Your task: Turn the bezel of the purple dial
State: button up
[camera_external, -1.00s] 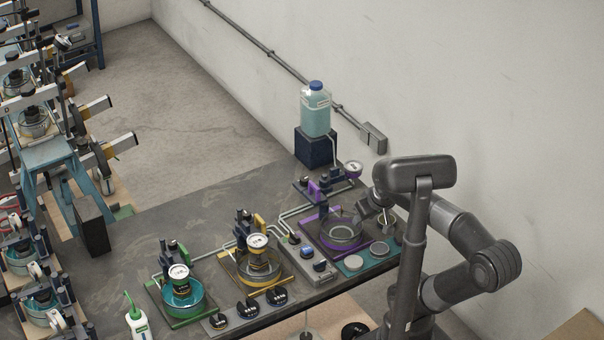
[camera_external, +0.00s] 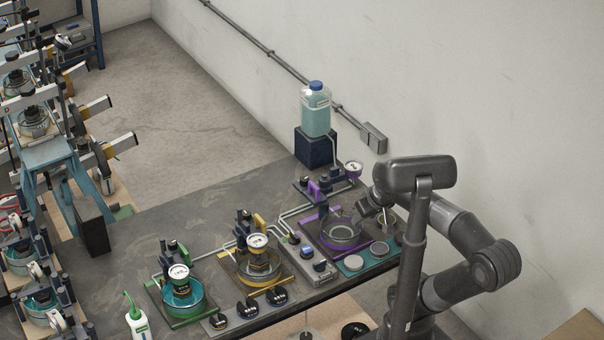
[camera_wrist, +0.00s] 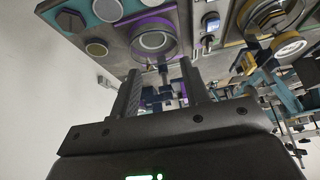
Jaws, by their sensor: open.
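The purple dial (camera_external: 353,170) is a small round gauge with a pale face and a purple rim. It stands at the back right of the bench, by the pipe near the purple station (camera_external: 311,240). My gripper (camera_external: 385,218) is over the right end of the bench, to the right of and nearer the camera than the dial, apart from it. In the wrist view my gripper (camera_wrist: 160,78) has its two fingers spread with nothing held between them. The purple-rimmed station with its glass bowl (camera_wrist: 155,40) shows beyond the fingertips. I cannot make out the dial's face in the wrist view.
A bottle of teal liquid (camera_external: 316,112) stands on a dark block (camera_external: 314,147) behind the dial. Yellow (camera_external: 257,262) and green (camera_external: 179,290) stations with gauges stand to the left. A teal tray with round lids (camera_external: 353,263) lies in front. The wall is close on the right.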

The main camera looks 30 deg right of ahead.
jog(key=o, duration=0.6)
jog(key=w+d+r+m+g, duration=0.1)
jog(key=w+d+r+m, duration=0.1)
jog(key=w+r+m, duration=0.2)
jog(key=shift+w+r+m, duration=0.3)
jog(key=shift+w+m, duration=0.55)
jog(key=shift+m, duration=0.35)
jog(key=shift+o, duration=0.4)
jog(key=w+d+r+m+g, duration=0.1)
jog(key=w+d+r+m, duration=0.2)
jog(key=w+m, duration=0.3)
jog(key=shift+d+m+g, duration=0.15)
jog(key=shift+m+g, duration=0.25)
jog(key=shift+m, duration=0.1)
jog(key=r+m+g, duration=0.1)
jog(key=m+g, duration=0.2)
jog(key=m, duration=1.1)
send_over(354, 165)
notch_tip(354, 165, down, 10)
jog(key=shift+f, duration=0.1)
jog(key=shift+c, duration=0.4)
jog(key=c, duration=0.9)
